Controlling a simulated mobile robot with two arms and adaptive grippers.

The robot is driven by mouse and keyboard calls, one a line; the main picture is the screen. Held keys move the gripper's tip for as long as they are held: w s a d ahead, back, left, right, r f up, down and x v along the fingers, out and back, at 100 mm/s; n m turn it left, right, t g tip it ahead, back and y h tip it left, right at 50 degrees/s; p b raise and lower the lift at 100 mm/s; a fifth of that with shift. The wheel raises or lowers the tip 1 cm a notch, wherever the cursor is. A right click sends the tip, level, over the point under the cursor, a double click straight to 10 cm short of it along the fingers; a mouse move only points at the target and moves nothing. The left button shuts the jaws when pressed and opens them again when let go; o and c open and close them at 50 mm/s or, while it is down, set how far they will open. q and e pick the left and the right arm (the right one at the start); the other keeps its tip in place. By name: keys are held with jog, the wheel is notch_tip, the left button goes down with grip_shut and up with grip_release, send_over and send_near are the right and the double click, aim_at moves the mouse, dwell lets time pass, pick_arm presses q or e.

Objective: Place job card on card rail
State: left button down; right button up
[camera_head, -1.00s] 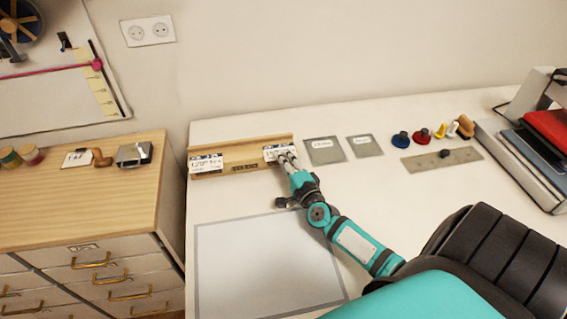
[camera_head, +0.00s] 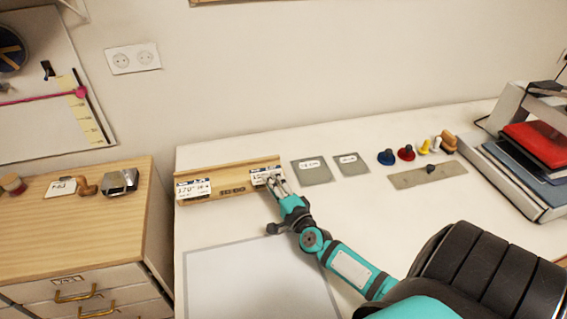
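The wooden card rail (camera_head: 229,180) lies along the back left of the white table. One white job card with a dark top band (camera_head: 193,189) stands at the rail's left end. A second job card (camera_head: 264,176) is at the rail's right end, partly hidden by my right gripper. My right gripper (camera_head: 276,183) has its fingertips at this second card. The fingers look close together, but whether they grip the card is too small to tell. My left gripper is not in view.
Two grey square plates with labels (camera_head: 311,172) lie right of the rail. Beyond them are several coloured knobbed items (camera_head: 406,153) and a flat grey strip (camera_head: 428,175). A grey-bordered mat (camera_head: 255,285) lies in front. A wooden drawer cabinet (camera_head: 75,225) stands left, across a gap.

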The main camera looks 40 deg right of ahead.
jog(key=s, duration=0.3)
jog(key=s+a+b, duration=0.1)
jog(key=s, duration=0.2)
jog(key=s+b, duration=0.1)
jog(key=s, duration=0.3)
jog(key=shift+a+f, duration=0.1)
jog(key=shift+a, duration=0.25)
jog(key=shift+s+a, duration=0.1)
jog(key=shift+s, duration=0.35)
jog(key=shift+r, duration=0.2)
